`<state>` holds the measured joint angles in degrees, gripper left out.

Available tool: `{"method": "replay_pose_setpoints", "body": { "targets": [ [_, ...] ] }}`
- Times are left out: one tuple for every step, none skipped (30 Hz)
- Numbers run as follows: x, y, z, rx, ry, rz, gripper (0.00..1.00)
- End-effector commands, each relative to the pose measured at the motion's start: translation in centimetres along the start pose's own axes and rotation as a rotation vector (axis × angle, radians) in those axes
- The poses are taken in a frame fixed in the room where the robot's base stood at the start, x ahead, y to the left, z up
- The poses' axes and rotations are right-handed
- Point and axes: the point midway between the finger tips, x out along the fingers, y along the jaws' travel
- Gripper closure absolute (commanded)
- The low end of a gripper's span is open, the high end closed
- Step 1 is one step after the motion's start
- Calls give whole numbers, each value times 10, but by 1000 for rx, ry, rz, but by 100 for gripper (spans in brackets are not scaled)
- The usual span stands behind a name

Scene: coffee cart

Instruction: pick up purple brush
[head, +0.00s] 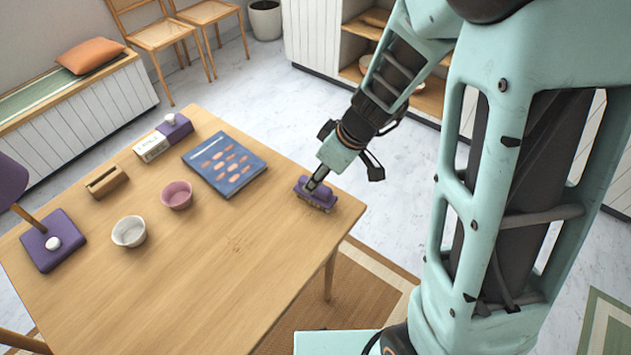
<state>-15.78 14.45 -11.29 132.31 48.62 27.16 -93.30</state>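The purple brush (316,194) lies on the wooden table near its right corner, with bristles showing along its lower edge. My gripper (317,181) reaches down from the upper right, and its dark, narrow tip meets or overlaps the top of the brush. The fingers are seen nearly in line, so I cannot tell whether they are open or shut on it. The tip hides part of the brush's top. The brush appears to rest on the tabletop.
On the table (215,270) are a blue book (224,164), a pink bowl (176,195), a white bowl (129,231), a wooden holder (107,182), a small box (151,147) and a purple lamp base (53,241). The front of the table is clear.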

Motion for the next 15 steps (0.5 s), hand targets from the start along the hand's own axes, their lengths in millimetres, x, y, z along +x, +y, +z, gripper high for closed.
{"method": "replay_pose_setpoints", "body": {
  "targets": [
    [3,0,0,0,0,0,59],
    [4,1,0,0,0,1,59],
    [6,1,0,0,0,1,59],
    [9,2,1,0,0,1,59],
    [12,2,2,1,-1,0,59],
    [17,4,2,1,-2,0,59],
    [21,5,3,2,-2,0,59],
    [26,6,4,2,-2,-1,59],
    [31,7,4,2,-2,-1,59],
    [34,8,5,2,-3,-1,59],
    [39,8,5,1,-2,-1,59],
    [44,8,5,1,-2,0,59],
    [47,8,4,1,-1,0,59],
    [50,8,4,-1,-1,0,59],
    [52,8,4,1,0,0,59]
  ]
}}
